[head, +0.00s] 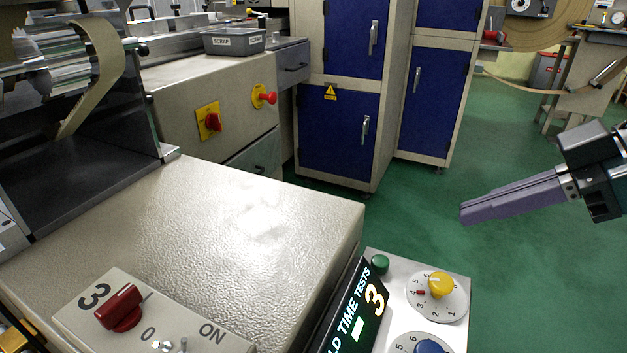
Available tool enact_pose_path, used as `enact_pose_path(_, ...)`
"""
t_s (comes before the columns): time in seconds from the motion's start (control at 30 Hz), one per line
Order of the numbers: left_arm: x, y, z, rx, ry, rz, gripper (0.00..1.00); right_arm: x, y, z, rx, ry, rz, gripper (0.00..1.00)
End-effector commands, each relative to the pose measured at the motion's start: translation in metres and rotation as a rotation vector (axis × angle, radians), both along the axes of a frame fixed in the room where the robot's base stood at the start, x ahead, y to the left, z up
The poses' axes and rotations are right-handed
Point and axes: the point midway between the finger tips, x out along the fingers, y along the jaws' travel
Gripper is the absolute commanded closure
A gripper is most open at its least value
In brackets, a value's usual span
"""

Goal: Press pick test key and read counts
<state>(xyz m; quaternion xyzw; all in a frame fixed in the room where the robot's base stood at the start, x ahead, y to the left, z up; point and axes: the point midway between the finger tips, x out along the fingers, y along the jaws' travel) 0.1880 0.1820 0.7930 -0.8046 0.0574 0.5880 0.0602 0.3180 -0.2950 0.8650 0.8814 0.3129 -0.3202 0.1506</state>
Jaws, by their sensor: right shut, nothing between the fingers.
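A light grey control panel (399,305) is at the bottom right of the head view. It carries a green button (380,264), a yellow knob (440,284) on a numbered dial and a blue knob (431,347) cut off by the frame edge. Beside it a tilted black display (345,318) reads "LD TIME TESTS", its start cut off, with a large 3 and a lit pale block. No key labelled pick test is readable. My right gripper (466,212) is shut and empty, in the air above and right of the panel, touching nothing. My left gripper is out of view.
A beige machine top (215,215) fills the left, with a red rotary switch (119,308) on a front box marked 3, 0 and ON. Blue cabinets (338,135) and a grey scrap bin (234,41) stand behind. Green floor (500,150) is open beyond the panel.

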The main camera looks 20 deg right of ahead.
Motion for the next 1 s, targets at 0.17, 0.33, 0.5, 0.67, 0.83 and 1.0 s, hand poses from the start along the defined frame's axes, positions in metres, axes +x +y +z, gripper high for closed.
enact_pose_path(0.17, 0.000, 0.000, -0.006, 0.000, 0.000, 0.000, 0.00, 0.011, 0.008, -0.013, 0.003, -0.001, -0.001, 1.00)
enact_pose_path(0.33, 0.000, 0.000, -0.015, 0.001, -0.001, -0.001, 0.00, 0.032, 0.025, -0.036, 0.006, -0.003, 0.000, 1.00)
enact_pose_path(0.5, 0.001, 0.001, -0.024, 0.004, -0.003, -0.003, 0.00, 0.054, 0.041, -0.061, 0.005, -0.001, -0.001, 1.00)
enact_pose_path(0.67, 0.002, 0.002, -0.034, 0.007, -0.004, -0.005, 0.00, 0.061, 0.046, -0.086, 0.003, 0.002, -0.003, 1.00)
enact_pose_path(0.83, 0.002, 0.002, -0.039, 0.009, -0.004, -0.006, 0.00, 0.062, 0.045, -0.102, 0.000, 0.001, -0.002, 1.00)
enact_pose_path(1.0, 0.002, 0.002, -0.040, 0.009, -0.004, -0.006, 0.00, 0.063, 0.045, -0.106, 0.000, 0.001, -0.002, 1.00)
